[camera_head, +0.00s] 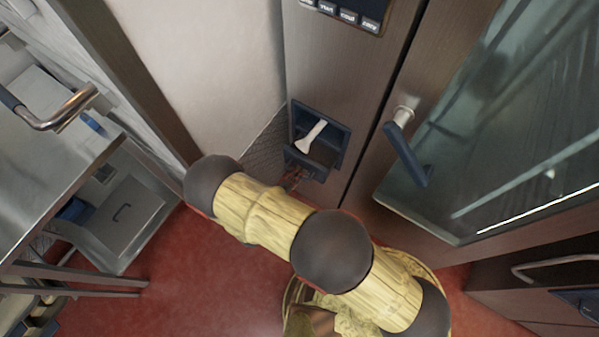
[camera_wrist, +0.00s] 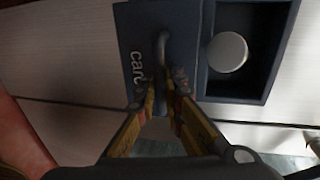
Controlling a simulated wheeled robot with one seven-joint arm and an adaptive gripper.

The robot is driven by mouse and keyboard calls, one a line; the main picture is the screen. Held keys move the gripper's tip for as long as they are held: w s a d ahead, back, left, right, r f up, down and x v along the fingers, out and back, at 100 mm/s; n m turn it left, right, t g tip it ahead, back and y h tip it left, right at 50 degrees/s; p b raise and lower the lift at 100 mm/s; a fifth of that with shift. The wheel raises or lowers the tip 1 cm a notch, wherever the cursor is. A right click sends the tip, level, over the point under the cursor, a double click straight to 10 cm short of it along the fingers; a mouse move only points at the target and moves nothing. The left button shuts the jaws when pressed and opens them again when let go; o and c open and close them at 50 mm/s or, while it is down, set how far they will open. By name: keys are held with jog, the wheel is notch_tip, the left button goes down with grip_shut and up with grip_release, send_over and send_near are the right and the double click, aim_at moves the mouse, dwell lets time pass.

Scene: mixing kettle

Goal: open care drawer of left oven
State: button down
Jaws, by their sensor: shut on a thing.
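The care drawer (camera_head: 307,163) is a dark blue front low on the oven's steel panel. It stands out from the panel, and the dark recess (camera_head: 298,118) above it is open, with a white piece inside. In the wrist view the front, lettered "care" (camera_wrist: 137,68), carries a small dark handle (camera_wrist: 162,48). My gripper (camera_wrist: 163,88) is shut on the handle, its fingers partly covering it.
The oven's glass door (camera_head: 500,120) with its dark handle (camera_head: 408,150) is right of the drawer. A steel table (camera_head: 50,160) stands at the left. A control panel (camera_head: 345,14) sits above the drawer. Red floor (camera_head: 190,280) is clear at the lower left.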

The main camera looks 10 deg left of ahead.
jog(key=f+v, duration=0.2)
jog(key=v, duration=0.7)
jog(key=shift+s+a, duration=0.1)
jog(key=c, duration=2)
grip_release()
